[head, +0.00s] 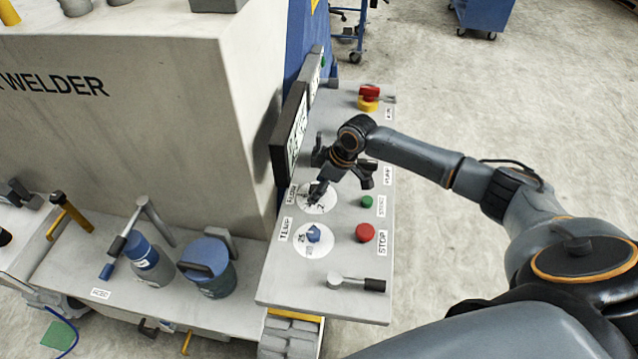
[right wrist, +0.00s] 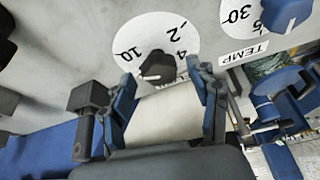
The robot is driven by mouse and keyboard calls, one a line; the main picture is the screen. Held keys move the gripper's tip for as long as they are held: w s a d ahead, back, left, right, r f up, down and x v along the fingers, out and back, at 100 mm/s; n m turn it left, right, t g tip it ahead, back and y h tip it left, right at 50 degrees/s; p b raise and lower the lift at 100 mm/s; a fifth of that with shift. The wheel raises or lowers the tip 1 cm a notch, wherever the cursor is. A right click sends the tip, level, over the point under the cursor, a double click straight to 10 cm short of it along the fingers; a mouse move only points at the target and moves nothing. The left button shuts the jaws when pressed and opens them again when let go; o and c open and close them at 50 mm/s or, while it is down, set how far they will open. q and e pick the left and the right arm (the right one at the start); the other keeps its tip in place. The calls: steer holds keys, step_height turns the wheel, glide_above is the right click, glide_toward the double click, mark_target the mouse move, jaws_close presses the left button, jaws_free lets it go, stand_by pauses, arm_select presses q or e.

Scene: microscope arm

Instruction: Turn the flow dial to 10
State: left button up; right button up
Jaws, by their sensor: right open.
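The flow dial (head: 318,199) is a black knob on a round white scale on the grey control panel. In the right wrist view the black knob (right wrist: 157,67) sits near 4, with 10, 2 and 4 legible around it. A small light mark shows on the knob's lower left side, but the exact reading is unclear. My right gripper (head: 326,187) is at the flow dial and partly covers it in the head view. In the right wrist view its two blue-grey fingers (right wrist: 167,82) are open, one to each side of the knob, with no clear contact. My left gripper is not in view.
The blue temp dial (head: 314,234) is close beside the flow dial. A red stop button (head: 367,232), a green button (head: 367,201) and a lever (head: 357,283) are on the same panel. A dark-framed display (head: 289,137) stands along the panel's left edge.

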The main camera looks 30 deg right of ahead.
steer(key=c, duration=1.2)
steer(key=shift+a+r+m+p, duration=0.15)
steer(key=shift+m+p, duration=0.25)
steer(key=shift+p, duration=0.4)
steer(key=shift+m+h, duration=0.3)
steer(key=shift+m, duration=0.1)
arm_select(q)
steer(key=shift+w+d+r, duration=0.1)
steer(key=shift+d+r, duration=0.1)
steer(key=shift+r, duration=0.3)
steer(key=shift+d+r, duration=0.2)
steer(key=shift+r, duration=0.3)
arm_select(e)
steer(key=o, duration=1.2)
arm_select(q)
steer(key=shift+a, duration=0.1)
